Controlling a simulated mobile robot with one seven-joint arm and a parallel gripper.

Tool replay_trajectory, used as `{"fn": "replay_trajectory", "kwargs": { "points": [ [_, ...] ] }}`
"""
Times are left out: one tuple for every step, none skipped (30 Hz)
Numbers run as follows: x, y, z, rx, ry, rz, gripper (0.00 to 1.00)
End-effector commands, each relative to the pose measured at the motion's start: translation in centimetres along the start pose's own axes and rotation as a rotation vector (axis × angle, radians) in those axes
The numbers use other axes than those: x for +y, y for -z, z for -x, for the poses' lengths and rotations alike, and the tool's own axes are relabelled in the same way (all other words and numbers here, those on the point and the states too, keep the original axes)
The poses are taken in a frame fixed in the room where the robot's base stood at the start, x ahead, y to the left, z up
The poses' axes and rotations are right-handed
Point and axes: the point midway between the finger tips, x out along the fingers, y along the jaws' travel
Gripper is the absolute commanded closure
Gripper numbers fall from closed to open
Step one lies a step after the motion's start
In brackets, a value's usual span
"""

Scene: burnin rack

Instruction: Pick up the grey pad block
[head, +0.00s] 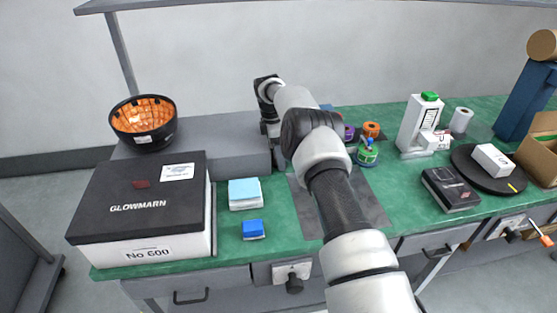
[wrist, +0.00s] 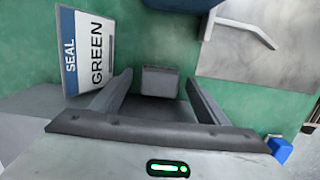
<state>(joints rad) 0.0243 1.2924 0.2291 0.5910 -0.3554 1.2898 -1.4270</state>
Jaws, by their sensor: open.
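The grey pad block (wrist: 160,80) is a small dark grey block on the green bench top in the wrist view. My gripper (wrist: 159,77) is open, with one finger to the left of the block and one to the right. The block shows in the gap between the fingertips, with green showing on both sides of it. I cannot tell how far above the bench the fingertips are. In the head view my arm reaches over the bench, and I cannot make out the block there.
A white and blue box marked SEAL GREEN (wrist: 88,50) lies close to the left finger. A grey mat (wrist: 225,62) is at upper right. On the bench are a GLOWMARN box (head: 140,200), light blue block (head: 244,193), blue block (head: 253,229) and white carton (head: 418,122).

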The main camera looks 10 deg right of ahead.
Motion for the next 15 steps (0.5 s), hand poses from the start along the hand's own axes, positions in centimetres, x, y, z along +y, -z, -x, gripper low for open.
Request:
{"fn": "replay_trajectory", "kwargs": {
  "points": [
    [0.03, -0.01, -0.37, 0.0, -0.001, -0.001, 0.31],
    [0.04, -0.01, -0.45, 0.0, -0.002, -0.001, 0.31],
    [0.06, -0.01, -0.47, 0.0, -0.002, -0.001, 0.31],
    [0.06, -0.01, -0.45, 0.0, -0.003, -0.001, 0.31],
    [0.06, -0.01, -0.44, 0.0, -0.003, -0.001, 0.31],
    [0.06, -0.01, -0.44, 0.0, -0.002, -0.001, 0.31],
    [0.05, -0.01, -0.44, 0.0, -0.002, -0.001, 0.31],
    [0.05, -0.01, -0.44, 0.0, -0.002, -0.001, 0.35],
    [0.05, -0.01, -0.43, 0.0, -0.002, -0.001, 0.41],
    [0.05, -0.01, -0.43, 0.0, -0.002, -0.001, 0.46],
    [0.05, -0.01, -0.43, 0.0, -0.002, -0.001, 0.52],
    [0.05, -0.01, -0.43, 0.0, -0.002, -0.001, 0.58],
    [0.05, -0.01, -0.43, 0.0, -0.002, 0.0, 0.63],
    [0.05, -0.01, -0.43, 0.0, -0.002, 0.0, 0.68],
    [0.05, -0.01, -0.42, 0.0, -0.002, -0.001, 0.75]
  ]
}}
